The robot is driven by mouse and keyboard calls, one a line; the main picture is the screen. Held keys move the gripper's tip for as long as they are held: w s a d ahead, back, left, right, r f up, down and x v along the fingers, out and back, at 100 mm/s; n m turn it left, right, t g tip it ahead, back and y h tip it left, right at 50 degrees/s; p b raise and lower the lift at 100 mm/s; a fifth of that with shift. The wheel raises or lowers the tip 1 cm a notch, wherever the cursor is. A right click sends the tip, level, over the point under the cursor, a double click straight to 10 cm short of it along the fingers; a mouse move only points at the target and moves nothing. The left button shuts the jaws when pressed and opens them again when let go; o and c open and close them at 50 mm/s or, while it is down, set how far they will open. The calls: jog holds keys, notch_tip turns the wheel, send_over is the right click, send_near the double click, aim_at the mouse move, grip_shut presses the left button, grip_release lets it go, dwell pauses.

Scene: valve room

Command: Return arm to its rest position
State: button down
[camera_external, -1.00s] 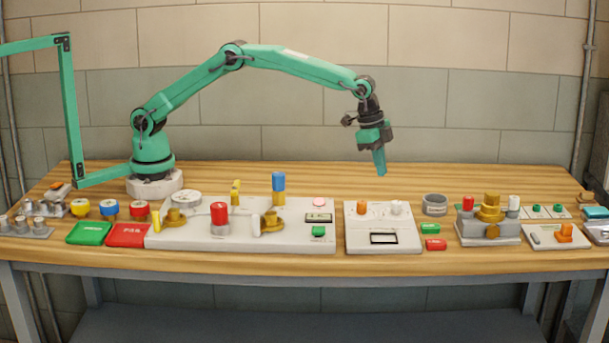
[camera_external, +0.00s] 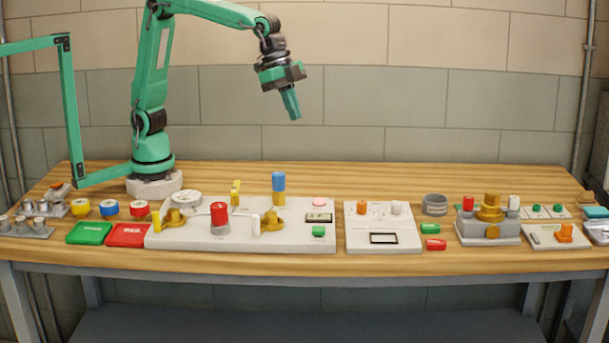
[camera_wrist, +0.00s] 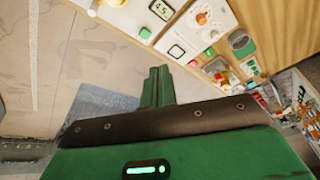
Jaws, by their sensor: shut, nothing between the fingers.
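My gripper (camera_external: 291,104) is raised high above the bench, over the valve panel, with its fingers pointing down and slightly right. It is shut and empty. In the wrist view the green fingers (camera_wrist: 157,86) lie together, with nothing between them. No object touches the gripper.
Below stand the large valve panel (camera_external: 285,243) with a red knob (camera_external: 219,213) and a blue-topped post (camera_external: 279,182), a smaller panel (camera_external: 362,224), and a brass valve block (camera_external: 489,208). Green (camera_external: 90,233) and red (camera_external: 127,235) plates lie at left. The air around the gripper is clear.

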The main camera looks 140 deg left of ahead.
jog(key=s+d+f, duration=0.1)
jog(key=s+d, duration=0.3)
jog(key=s, duration=0.4)
jog(key=s+d+f+m+t, duration=0.1)
jog(key=s+d, duration=0.4)
jog(key=s, duration=0.3)
jog(key=s+d+f+h, duration=0.1)
jog(key=s+d, duration=0.3)
jog(key=s, duration=0.4)
jog(key=shift+s+d+f+m+t, duration=0.2)
jog(key=shift+d+f+m+t, duration=0.1)
